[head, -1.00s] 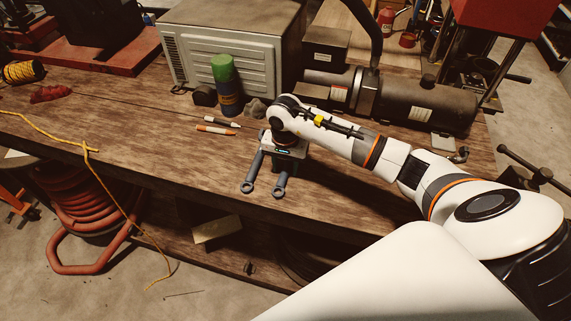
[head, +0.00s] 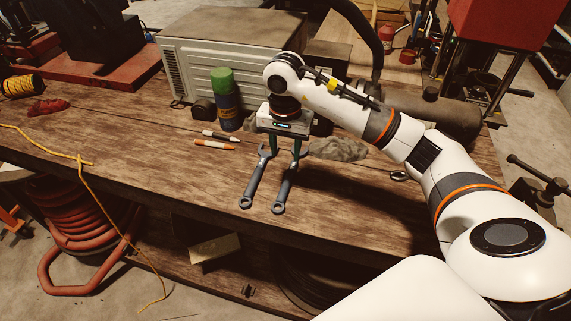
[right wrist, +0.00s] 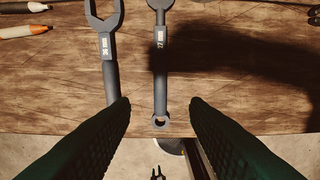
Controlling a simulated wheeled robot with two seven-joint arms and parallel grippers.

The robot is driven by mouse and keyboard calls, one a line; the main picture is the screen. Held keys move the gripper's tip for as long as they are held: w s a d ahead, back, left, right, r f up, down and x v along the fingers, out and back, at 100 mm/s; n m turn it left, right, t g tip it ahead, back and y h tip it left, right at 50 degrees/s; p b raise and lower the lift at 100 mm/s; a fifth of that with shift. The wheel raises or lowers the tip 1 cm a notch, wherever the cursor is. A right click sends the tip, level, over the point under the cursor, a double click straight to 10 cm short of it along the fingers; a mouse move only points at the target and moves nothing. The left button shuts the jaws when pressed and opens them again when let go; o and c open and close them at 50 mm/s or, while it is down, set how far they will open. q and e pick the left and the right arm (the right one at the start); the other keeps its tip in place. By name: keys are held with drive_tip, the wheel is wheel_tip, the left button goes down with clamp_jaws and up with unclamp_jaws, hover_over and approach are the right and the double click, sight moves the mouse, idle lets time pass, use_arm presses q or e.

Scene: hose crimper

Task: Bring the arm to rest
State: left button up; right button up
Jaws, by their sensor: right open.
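My right gripper (head: 285,155) points down above the wooden workbench (head: 110,135), close to the upper ends of two grey wrenches. The fingers are apart with nothing held between them. The left wrench (head: 256,180) and the right wrench (head: 286,183) lie side by side on the bench, ring ends toward the front edge. In the right wrist view, the open dark fingers (right wrist: 160,112) frame the ring end of one wrench (right wrist: 161,75), while the other wrench (right wrist: 109,65) lies to its left, partly behind a finger. My left gripper is not in view.
Two marker-like sticks (head: 213,144) lie left of the gripper. A green-capped can (head: 225,98) and a large grey metal box (head: 225,55) stand behind. A grey crumpled lump (head: 340,149) lies to the right. The bench's left front is mostly clear.

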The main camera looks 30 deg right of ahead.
drive_tip(key=shift+r, duration=0.35)
